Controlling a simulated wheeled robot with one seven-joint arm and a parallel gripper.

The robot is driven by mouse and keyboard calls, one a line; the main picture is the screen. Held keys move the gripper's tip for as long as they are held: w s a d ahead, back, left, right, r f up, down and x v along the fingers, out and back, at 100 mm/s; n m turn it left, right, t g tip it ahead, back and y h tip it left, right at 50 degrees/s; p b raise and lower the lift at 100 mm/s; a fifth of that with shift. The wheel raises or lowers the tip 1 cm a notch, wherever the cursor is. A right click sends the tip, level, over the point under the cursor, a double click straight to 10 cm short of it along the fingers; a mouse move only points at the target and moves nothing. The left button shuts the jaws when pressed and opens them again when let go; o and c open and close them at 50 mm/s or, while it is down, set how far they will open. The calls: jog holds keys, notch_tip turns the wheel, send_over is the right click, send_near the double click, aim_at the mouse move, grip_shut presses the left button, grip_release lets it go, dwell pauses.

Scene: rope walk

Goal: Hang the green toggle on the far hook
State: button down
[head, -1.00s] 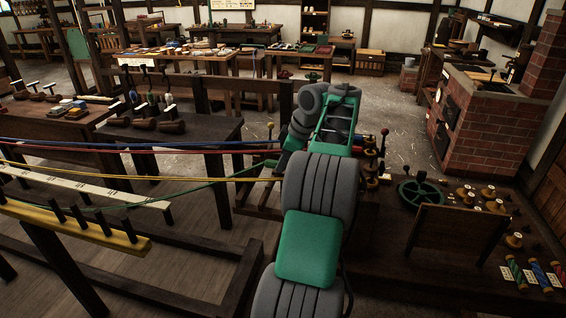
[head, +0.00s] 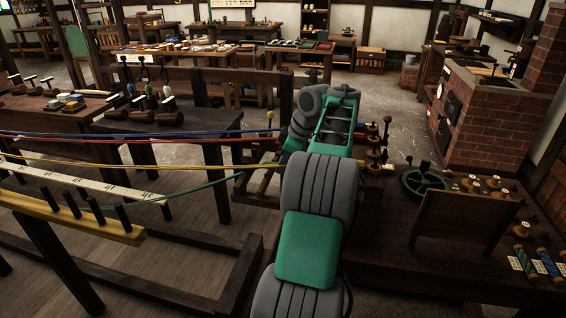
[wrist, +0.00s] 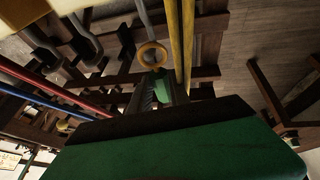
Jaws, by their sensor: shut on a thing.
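In the wrist view a small green toggle (wrist: 164,88) sits between the dark fingers of my gripper (wrist: 160,94), which is shut on it. A brass-coloured ring (wrist: 152,54) shows just above the toggle. I cannot tell how it joins it. Grey curved hooks (wrist: 85,45) stand at the upper left, apart from the toggle. I cannot tell which is the far one. In the head view the green rope (head: 222,181) runs to the end of my arm, which hides the toggle and most of the gripper.
The blue (head: 200,133), red (head: 180,142) and yellow (head: 170,173) ropes stretch across to the left of my arm. A yellow beam with dark pegs (head: 72,222) lies at the front left. A bench with a green wheel (head: 425,184) and spools stands at the right.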

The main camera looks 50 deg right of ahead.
jog(key=shift+s+f, duration=0.15)
jog(key=shift+f, duration=0.15)
dwell(0.5)
jog(key=c, duration=1.1)
grip_release()
jog(key=shift+c, duration=0.2)
jog(key=shift+r, duration=0.1)
notch_tip(320, 180, up, 8)
jog(key=p, duration=0.8)
